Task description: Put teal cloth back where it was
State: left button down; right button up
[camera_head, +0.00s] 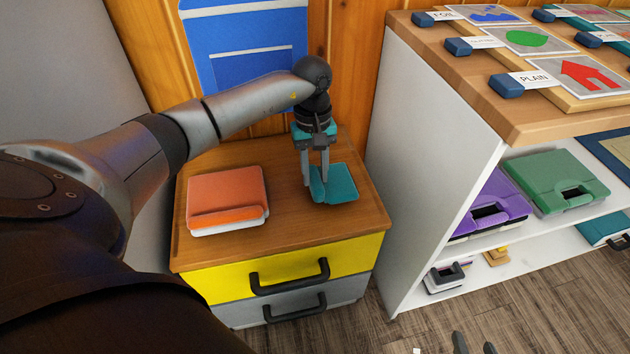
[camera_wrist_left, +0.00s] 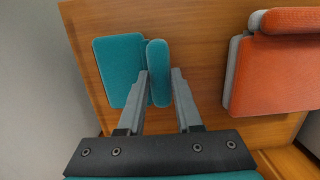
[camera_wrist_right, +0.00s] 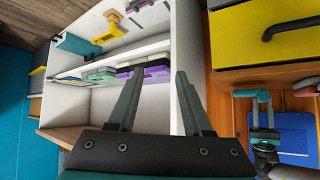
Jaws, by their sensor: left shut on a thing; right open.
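The teal cloth (camera_head: 342,184) is a folded piece with a raised roll along one edge, on the wooden top of a small drawer cabinet (camera_head: 290,222). My left gripper (camera_head: 315,184) reaches down to it from above. In the left wrist view the raised roll of the teal cloth (camera_wrist_left: 158,74) lies between the two fingertips of my left gripper (camera_wrist_left: 160,82), and its flat part lies to the left. The gripper is shut on this roll. My right gripper (camera_wrist_right: 155,85) is open and empty; in the head view, only dark fingertips show at the bottom edge.
An orange folded cloth (camera_head: 227,197) lies left of the teal one, with bare wood between them. A white shelf unit (camera_head: 432,170) stands close on the right, holding purple (camera_head: 490,207) and green (camera_head: 555,182) cases. A wooden wall is behind.

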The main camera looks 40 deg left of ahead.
pick_arm(q)
notch_tip(320, 180, down, 2)
jog(key=shift+f+b, duration=0.15)
jog(key=shift+b, duration=0.2)
jog(key=shift+f, duration=0.15)
pick_arm(e)
jog(key=shift+w+a+r+t+y, duration=0.15)
jog(key=shift+w+a+t+y, duration=0.15)
jog(key=shift+a+t, duration=0.2)
jog(key=shift+w+a+r+t+y, duration=0.1)
jog(key=shift+w+a+t+y, duration=0.1)
jog(key=shift+a+t+y, duration=0.25)
jog(key=shift+a, duration=0.1)
pick_arm(q)
jog(key=c, duration=0.6)
grip_release()
